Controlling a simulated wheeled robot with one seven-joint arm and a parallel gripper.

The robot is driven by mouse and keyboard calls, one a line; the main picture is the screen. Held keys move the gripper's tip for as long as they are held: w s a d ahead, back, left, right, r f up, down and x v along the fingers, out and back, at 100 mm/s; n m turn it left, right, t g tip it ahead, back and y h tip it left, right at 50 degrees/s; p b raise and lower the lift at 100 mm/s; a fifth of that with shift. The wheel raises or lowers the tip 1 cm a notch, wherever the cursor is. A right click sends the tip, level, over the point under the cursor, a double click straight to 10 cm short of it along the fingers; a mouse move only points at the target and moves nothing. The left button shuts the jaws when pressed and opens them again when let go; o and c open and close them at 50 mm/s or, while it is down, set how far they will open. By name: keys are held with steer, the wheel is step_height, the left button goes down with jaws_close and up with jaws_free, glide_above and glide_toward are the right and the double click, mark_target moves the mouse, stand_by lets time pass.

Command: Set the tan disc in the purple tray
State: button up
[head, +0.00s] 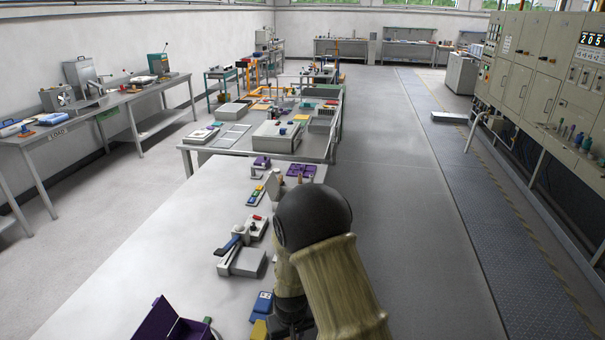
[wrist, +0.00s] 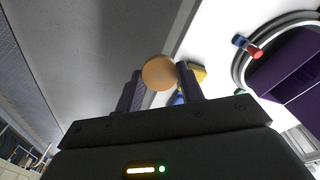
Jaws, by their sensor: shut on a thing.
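My gripper (wrist: 160,80) is shut on the tan disc (wrist: 158,72), a small round piece held between the two dark fingertips in the wrist view. The purple tray (wrist: 284,72) is at the right of the wrist view, apart from the disc and partly cut off by the frame edge. In the head view a purple open box (head: 160,318), which looks like the same tray, stands at the bottom left of my arm on the white table. My arm hides the disc and fingertips in the head view.
A blue block (head: 263,302) and a yellow block (head: 259,329) lie between the box and my arm. A grey clamp-like device (head: 241,260) stands farther back on the white table (head: 130,270). The table's left part is clear. A red and blue piece (wrist: 248,46) shows near the tray.

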steer(key=s+d+f+m+b, duration=0.1)
steer(key=d+f, duration=0.6)
steer(key=f, duration=0.5)
steer(key=s+d+f+m+b, duration=0.1)
steer(key=d+f, duration=0.5)
steer(key=f, duration=0.6)
steer(key=shift+s+d+f+m, duration=0.3)
steer(key=shift+d+m, duration=0.05)
steer(key=shift+m, duration=0.25)
steer(key=shift+w, duration=0.15)
